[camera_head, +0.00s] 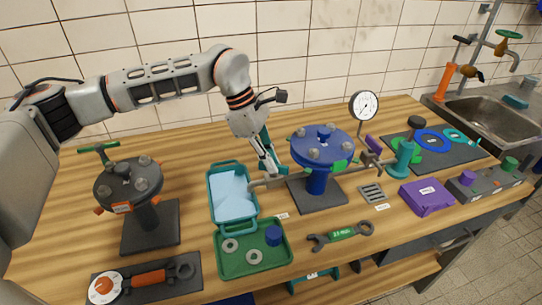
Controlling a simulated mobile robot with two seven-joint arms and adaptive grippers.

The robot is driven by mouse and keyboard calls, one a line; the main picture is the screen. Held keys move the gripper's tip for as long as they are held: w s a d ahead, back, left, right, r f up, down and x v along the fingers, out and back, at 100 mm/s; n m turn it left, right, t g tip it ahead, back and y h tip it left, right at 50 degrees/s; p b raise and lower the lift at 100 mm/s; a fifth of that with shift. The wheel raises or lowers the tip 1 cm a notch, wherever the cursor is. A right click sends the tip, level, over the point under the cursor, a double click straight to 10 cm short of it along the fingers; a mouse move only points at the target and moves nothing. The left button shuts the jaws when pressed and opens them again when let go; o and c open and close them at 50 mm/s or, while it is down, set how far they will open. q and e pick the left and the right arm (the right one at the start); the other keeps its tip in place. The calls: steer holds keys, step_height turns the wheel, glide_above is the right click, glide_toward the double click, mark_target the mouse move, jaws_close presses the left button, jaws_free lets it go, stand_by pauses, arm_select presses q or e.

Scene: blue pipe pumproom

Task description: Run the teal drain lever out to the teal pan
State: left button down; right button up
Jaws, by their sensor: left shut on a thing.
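My left arm comes in from the left, and its gripper (271,166) points down beside the blue flanged pump stand (319,185). It is shut on the teal drain lever (265,137), which shows as a teal upright strip partly hidden by the fingers. The lever stands at the grey drain pipe left of the blue flange. The teal pan (213,188), with a pale blue inside, lies on the bench just left of the gripper. The pipe's open end reaches the pan's right edge. My right gripper is not in view.
A green tray (262,263) with washers and a blue cap lies in front of the pan. A dark flanged stand (148,211) stands left. A wrench (340,236), a floor-drain-like grate (372,193) and a purple box (427,197) lie right. A dial gauge (364,106) rises behind.

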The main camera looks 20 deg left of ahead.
arm_select(q)
steer(key=shift+w+r+m+p, duration=0.1)
steer(key=shift+r+m+p, duration=0.2)
steer(key=shift+m, duration=0.3)
steer(key=shift+m+g, duration=0.3)
steer(key=shift+m, duration=0.1)
steer(key=shift+w+f+m+g+p, duration=0.1)
steer(key=shift+m+g+p, duration=0.2)
steer(key=shift+m+p, duration=0.5)
steer(key=shift+d+m+g, duration=0.1)
steer(key=shift+m+g, duration=0.3)
steer(key=shift+m, duration=0.6)
steer(key=m+y, duration=0.1)
steer(key=m, duration=0.2)
steer(key=m+g, duration=0.1)
steer(key=m, duration=0.2)
steer(key=shift+w+f+g+y, duration=0.1)
steer(key=shift+w+g+y, duration=0.05)
steer(key=shift+g+y, duration=0.2)
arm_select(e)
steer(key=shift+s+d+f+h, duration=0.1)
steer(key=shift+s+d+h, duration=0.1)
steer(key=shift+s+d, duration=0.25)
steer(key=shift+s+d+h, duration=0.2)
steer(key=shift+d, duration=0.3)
arm_select(q)
steer(key=shift+d, duration=0.1)
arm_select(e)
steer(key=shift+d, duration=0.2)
